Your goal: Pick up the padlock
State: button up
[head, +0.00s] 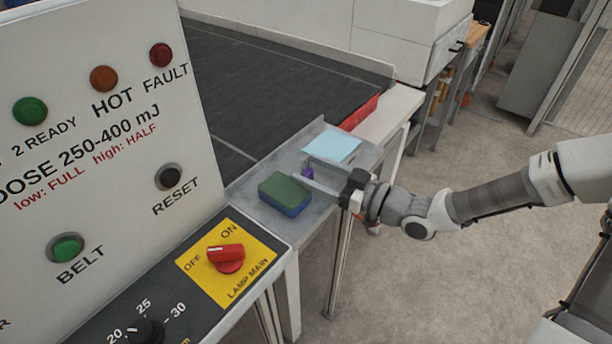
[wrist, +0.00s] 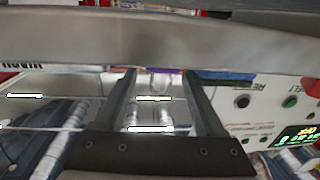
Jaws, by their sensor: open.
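The padlock (head: 308,172) shows as a small purple piece on the grey metal ledge, between the light blue cloth and the sponge. In the wrist view a purple strip with a shiny, rounded metal part, likely the padlock (wrist: 159,71), lies between my fingertips. My gripper (head: 315,173) reaches in from the right, low over the ledge, with its fingers at the padlock. In the wrist view my gripper (wrist: 158,76) is open, one finger on each side of the purple piece. I cannot tell whether a finger touches it. Most of the padlock is hidden.
A green and blue sponge (head: 285,194) lies on the ledge just left of my gripper. A light blue cloth (head: 332,147) lies behind it. A raised metal lip crosses the wrist view (wrist: 160,42). The control panel (head: 110,120) stands at the left, the dark belt (head: 270,75) behind.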

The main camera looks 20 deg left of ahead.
jog(key=x, duration=0.4)
jog(key=shift+a+f, duration=0.15)
jog(key=shift+a, duration=0.25)
grip_shut()
